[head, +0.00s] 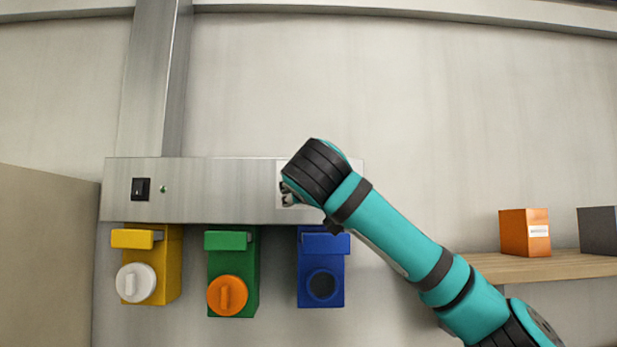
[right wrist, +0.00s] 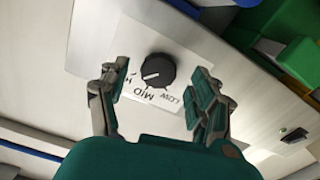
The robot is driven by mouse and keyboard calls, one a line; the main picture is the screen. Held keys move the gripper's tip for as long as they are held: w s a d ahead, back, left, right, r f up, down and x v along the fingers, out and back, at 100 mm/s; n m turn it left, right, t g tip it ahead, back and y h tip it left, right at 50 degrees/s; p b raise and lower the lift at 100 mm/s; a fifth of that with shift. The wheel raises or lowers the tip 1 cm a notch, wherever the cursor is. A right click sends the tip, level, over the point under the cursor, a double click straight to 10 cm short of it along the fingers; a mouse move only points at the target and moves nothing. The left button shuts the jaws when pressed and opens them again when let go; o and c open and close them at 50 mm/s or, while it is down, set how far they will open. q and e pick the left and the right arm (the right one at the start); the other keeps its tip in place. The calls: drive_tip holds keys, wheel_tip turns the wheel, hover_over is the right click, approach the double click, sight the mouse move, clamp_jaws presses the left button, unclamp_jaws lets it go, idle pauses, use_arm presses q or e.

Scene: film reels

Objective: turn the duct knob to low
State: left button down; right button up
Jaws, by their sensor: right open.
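The duct knob (right wrist: 158,71) is a round black dial with a white pointer line, on a pale label plate (right wrist: 130,45) marked with an H word partly hidden, MID and LOW. The pointer line faces left in the right wrist view, roughly toward the H mark and away from LOW. My right gripper (right wrist: 161,79) is open, with one finger on each side of the knob and visible gaps between. In the head view my right wrist covers the knob, and the label plate (head: 283,176) shows only in part. My left gripper is out of view.
The steel duct panel (head: 215,190) carries a black switch (head: 140,189) and a small green light. Below hang a yellow box (head: 168,260), a green box (head: 247,265) and a blue box (head: 310,262). A wooden shelf (head: 560,266) at right holds an orange box (head: 524,232).

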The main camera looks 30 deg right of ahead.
drive_tip(key=shift+x, duration=0.85)
drive_tip(key=shift+s, duration=0.1)
drive_tip(key=shift+c, duration=0.5)
